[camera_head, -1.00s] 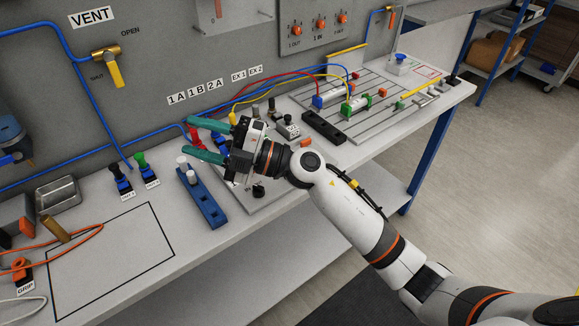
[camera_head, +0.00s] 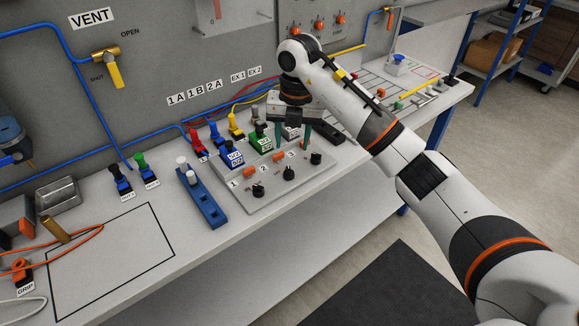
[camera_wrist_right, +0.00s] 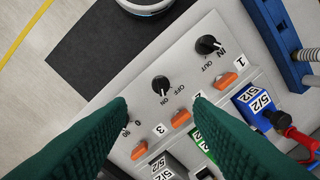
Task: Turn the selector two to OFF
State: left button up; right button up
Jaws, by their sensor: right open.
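Selector two is the middle black knob (camera_head: 288,173) on the grey panel (camera_head: 270,197), in line with the number 2 label. In the right wrist view this knob (camera_wrist_right: 160,84) sits between OFF and ON markings, and its white mark appears to face ON. My right gripper (camera_head: 290,140) points down over the back of the panel. Its green fingers are open and empty. In the wrist view the right gripper (camera_wrist_right: 160,105) has its fingertips spread either side below selector two, apart from it. The left finger partly covers the third knob's area.
Knob one (camera_head: 258,192) and knob three (camera_head: 316,158) flank selector two. Orange parts (camera_head: 250,172) and coloured 5/2 valve blocks (camera_head: 232,154) with hoses stand behind. A blue rail (camera_head: 203,200) lies left of the panel. The panel's front is clear.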

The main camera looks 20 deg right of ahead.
aim_at(289, 169)
jog(key=f, duration=0.3)
jog(key=f+p, duration=0.1)
jog(key=f, duration=0.5)
jog(key=shift+w+a+f, duration=0.15)
jog(key=shift+a, duration=0.15)
jog(key=shift+c, duration=0.6)
jog(key=c, duration=0.9)
